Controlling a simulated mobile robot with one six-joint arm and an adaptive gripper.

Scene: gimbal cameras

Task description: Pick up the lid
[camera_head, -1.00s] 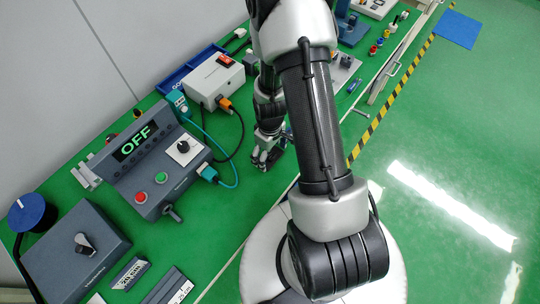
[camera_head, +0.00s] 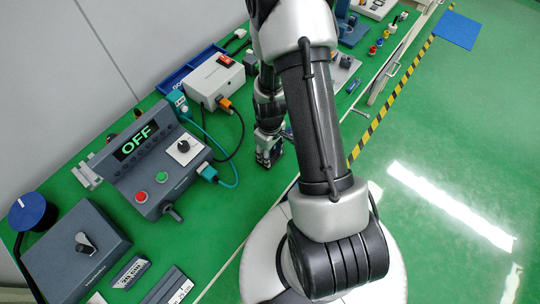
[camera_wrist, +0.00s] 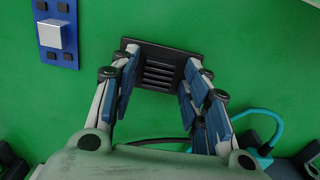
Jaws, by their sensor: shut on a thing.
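The lid looks to be the dark rectangular plate with several slots (camera_wrist: 158,70) in the wrist view. It lies between the two fingers of my gripper (camera_wrist: 161,63), which are shut on its left and right sides. Green surface shows all around it, and I cannot tell whether it touches that surface. In the head view my gripper (camera_head: 268,152) is low over the green bench, right of the grey control box. The lid cannot be made out clearly there.
A control box with an OFF display (camera_head: 136,144) stands to the left, with a teal cable (camera_head: 236,170) running from it. A white box with a red switch (camera_head: 214,80) stands behind. In the wrist view a blue plate with a silver block (camera_wrist: 57,35) is at upper left.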

